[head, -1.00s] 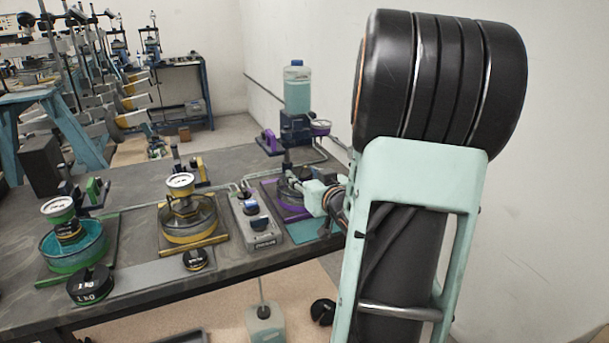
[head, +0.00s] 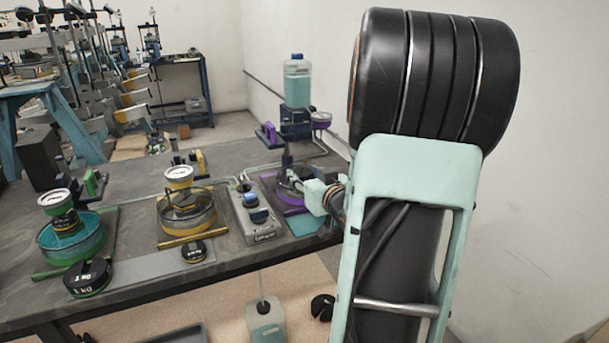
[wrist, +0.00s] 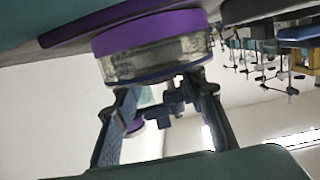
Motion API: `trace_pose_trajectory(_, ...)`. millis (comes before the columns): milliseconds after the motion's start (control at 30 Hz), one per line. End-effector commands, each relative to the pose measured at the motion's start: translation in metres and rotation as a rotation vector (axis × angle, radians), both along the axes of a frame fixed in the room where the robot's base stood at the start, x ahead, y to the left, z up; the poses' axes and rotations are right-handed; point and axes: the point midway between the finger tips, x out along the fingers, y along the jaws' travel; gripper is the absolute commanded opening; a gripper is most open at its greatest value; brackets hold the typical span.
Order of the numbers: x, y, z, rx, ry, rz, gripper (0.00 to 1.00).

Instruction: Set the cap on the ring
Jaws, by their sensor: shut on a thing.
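A purple ring station (head: 292,208), with a purple base and a short clear wall, stands near the table's right end. In the upside-down wrist view, its clear wall (wrist: 155,63) with a purple band fills the top centre. My gripper (head: 312,190) is at the ring's right side, around rim height. In the wrist view my gripper (wrist: 160,95) has its two fingers spread either side, tips close to the ring's dark rim. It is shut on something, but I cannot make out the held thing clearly. The cap cannot be told apart; a dark upright (head: 287,160) shows above the ring.
A grey control box (head: 258,222) stands left of the ring. Further left are a yellow-based dish (head: 187,232) and a green-based dish (head: 75,250), each with a gauge. A bottle (head: 297,85) rises behind. A wall closes off the right.

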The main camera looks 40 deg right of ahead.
Motion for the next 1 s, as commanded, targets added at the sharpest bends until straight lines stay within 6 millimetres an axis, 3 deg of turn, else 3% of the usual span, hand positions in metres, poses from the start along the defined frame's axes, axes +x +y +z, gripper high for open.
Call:
trace_pose_trajectory(767, 0.0005, 0.0001, -0.0021, -0.002, -0.003, 0.001, 0.05)
trace_pose_trajectory(800, 0.0005, 0.0, -0.0021, -0.002, -0.003, 0.001, 0.41)
trace_pose_trajectory(1000, 0.0004, 0.0, -0.0026, -0.001, -0.002, 0.001, 0.59)
